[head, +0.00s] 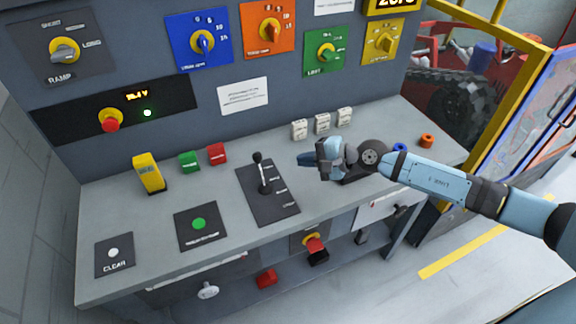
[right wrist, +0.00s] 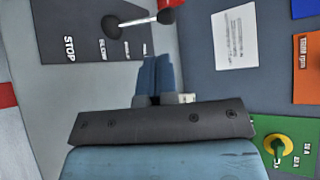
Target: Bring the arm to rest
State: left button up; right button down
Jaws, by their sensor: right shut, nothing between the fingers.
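My right gripper (head: 308,159) is shut and empty. It hangs above the grey bench (head: 225,170), to the right of the black lever (head: 263,175) on its labelled plate. The right arm (head: 430,178) reaches in from the right edge. In the right wrist view the two blue fingers (right wrist: 154,75) lie together with nothing between them. The lever (right wrist: 140,20) shows beyond the fingertips in that view, apart from them. My left gripper is not in view.
Behind the bench stands a panel with coloured dials, including the blue one (head: 200,42). A yellow block (head: 149,173), a green block (head: 189,161) and a red block (head: 217,154) stand left of the lever. Several white blocks (head: 322,123) sit behind the gripper. An orange ring (head: 427,140) lies at right.

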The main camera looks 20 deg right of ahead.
jog(key=s+a+r+m+t+y+p, duration=0.3)
jog(key=s+m, duration=0.4)
jog(key=m, duration=0.9)
pick_arm(q)
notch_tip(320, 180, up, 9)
jog(key=p, duration=0.6)
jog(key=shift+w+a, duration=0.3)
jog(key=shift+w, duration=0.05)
pick_arm(e)
jog(key=s+a+f+n+h, duration=0.1)
jog(key=s+f+n+h, duration=0.4)
jog(key=s+n, duration=0.4)
jog(key=s+a+f+n+h, duration=0.1)
jog(key=s+f+n+h, duration=0.4)
jog(key=n, duration=1.7)
jog(key=s+f, duration=0.3)
jog(key=shift+s+a+g+h, duration=0.25)
jog(key=shift+s+g+h, duration=0.05)
jog(key=shift+s, duration=0.1)
